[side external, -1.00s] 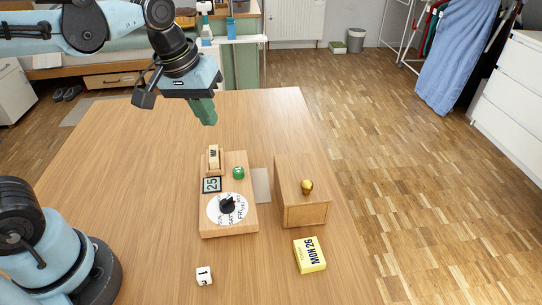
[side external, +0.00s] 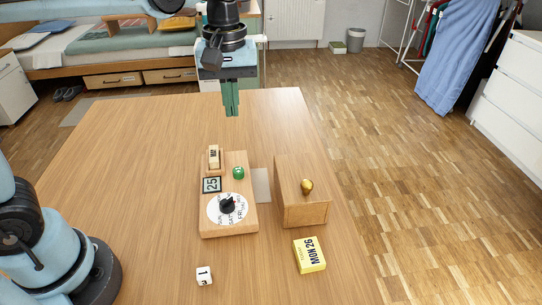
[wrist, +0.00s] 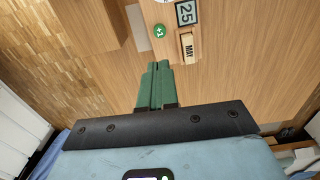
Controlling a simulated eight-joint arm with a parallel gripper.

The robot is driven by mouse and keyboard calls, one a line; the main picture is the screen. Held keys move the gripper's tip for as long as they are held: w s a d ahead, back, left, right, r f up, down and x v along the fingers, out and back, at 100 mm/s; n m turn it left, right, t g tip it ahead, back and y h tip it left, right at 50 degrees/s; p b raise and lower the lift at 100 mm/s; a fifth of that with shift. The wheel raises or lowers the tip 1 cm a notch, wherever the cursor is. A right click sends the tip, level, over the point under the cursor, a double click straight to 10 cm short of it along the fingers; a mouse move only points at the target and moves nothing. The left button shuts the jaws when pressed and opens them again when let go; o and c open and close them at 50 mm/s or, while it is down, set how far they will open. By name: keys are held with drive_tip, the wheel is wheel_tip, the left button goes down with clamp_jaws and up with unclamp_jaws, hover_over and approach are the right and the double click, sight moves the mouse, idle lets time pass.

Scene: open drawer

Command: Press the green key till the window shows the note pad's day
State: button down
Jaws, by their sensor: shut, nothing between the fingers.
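The wooden calendar board (side external: 243,168) lies on the table. Its window (side external: 212,185) shows 25, and it reads 25 in the wrist view (wrist: 186,13) too. The round green key (side external: 238,172) sits beside the window; it also shows in the wrist view (wrist: 159,31). The yellow note pad (side external: 309,255) at the front right reads MON 26. My gripper (side external: 231,115), with green fingers, is shut and empty above the table's far part, behind the board and apart from the key. In the wrist view the fingertips (wrist: 155,65) point toward the key.
A dial with a black pointer (side external: 227,205) is on the board, and a MAY block (side external: 213,156) stands at its far end. A wooden box with a brass knob (side external: 306,213) is to the right. A white die (side external: 204,275) lies in front.

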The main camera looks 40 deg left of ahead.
sight(238, 170)
wheel_tip(238, 170, down, 14)
idle(0.7)
drive_tip(key=shift+f, duration=0.9)
wheel_tip(238, 170, up, 14)
idle(0.6)
idle(0.5)
